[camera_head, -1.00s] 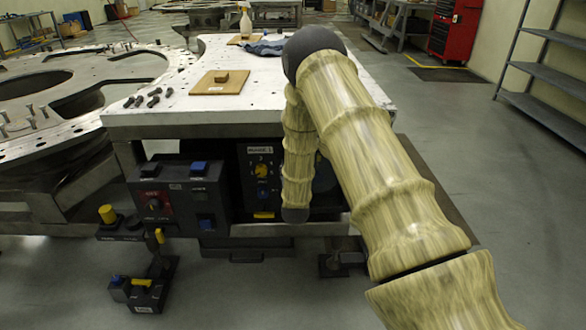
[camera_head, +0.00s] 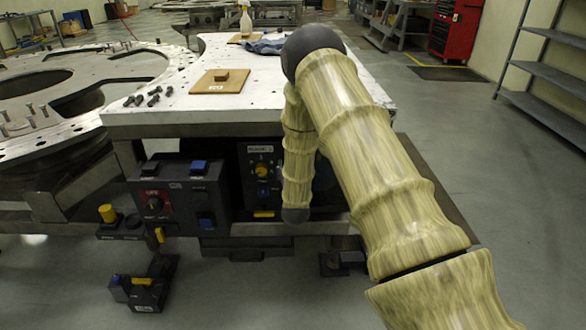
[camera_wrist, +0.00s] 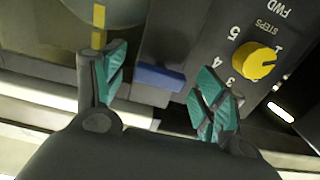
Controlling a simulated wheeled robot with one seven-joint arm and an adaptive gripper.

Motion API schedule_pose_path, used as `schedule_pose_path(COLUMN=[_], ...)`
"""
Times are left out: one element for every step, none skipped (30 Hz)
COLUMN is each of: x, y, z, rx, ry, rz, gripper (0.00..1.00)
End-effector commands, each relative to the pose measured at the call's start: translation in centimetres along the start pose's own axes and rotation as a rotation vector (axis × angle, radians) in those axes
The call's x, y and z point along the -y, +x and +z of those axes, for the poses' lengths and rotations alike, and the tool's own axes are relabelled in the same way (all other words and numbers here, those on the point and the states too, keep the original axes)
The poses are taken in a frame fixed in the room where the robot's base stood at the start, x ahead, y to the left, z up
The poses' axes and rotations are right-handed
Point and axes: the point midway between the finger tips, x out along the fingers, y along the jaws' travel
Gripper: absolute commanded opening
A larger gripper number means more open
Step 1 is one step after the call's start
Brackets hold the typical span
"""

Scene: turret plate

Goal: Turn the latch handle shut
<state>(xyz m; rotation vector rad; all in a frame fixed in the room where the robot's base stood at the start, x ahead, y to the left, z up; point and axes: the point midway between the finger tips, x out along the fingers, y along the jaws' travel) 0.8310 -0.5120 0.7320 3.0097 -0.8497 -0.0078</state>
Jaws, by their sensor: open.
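My gripper (camera_wrist: 161,84) is open in the wrist view, its teal-padded fingers spread apart. A blue bar-shaped handle (camera_wrist: 160,77) on a dark block shows between the fingertips, apart from both pads. I cannot tell for sure that it is the latch handle, nor how far it is turned. A yellow knob (camera_wrist: 254,61) with numbers and "STEPS" sits to the right of the right finger. In the head view my arm hides the gripper and part of the dark panel (camera_head: 250,180) under the plate.
A control box (camera_head: 180,195) with a red plate stands left of the panel, and yellow and blue controls stick out below it. The metal plate (camera_head: 170,118) overhangs the panel. A yellow strip (camera_wrist: 99,28) shows beside the left finger in the wrist view. Floor at right is open.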

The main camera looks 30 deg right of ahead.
Motion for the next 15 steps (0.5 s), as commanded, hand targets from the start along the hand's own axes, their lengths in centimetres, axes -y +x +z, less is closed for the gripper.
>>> schedule_pose_path(x=[0.0, 0.0, 0.0, 0.0, 0.0, 0.0, 0.0, 0.0, 0.1, 0.1, 0.1, 0.1, 0.1, 0.1, 0.1], y=[-0.5, -0.8, -1.4, -1.8, -2.3, -3.0, -3.6, -4.2, -4.9, -5.5, -6.0, -6.8, -7.3, -7.8, -8.4], z=[0.0, 0.0, 0.1, 0.1, 0.0, 0.1, 0.1, 0.1, 0.1, 0.0, 0.0, 0.1, 0.1, 0.0, 0.1], rx=[0.000, 0.001, 0.003, 0.003, 0.002, 0.003, 0.003, 0.003, 0.003, 0.003, 0.002, 0.003, 0.003, 0.002, 0.003], ry=[0.000, 0.000, -0.001, -0.001, -0.001, -0.001, -0.001, -0.001, 0.000, 0.000, -0.001, 0.000, -0.001, -0.001, -0.001], rz=[0.000, 0.000, 0.000, 0.000, 0.000, -0.001, -0.001, -0.001, -0.001, -0.002, -0.002, -0.002, -0.002, -0.002, -0.001], gripper=[0.71, 0.71, 0.71, 0.71, 0.71, 0.71, 0.71, 0.71, 0.71, 0.71, 0.71, 0.71, 0.71, 0.71, 0.71])
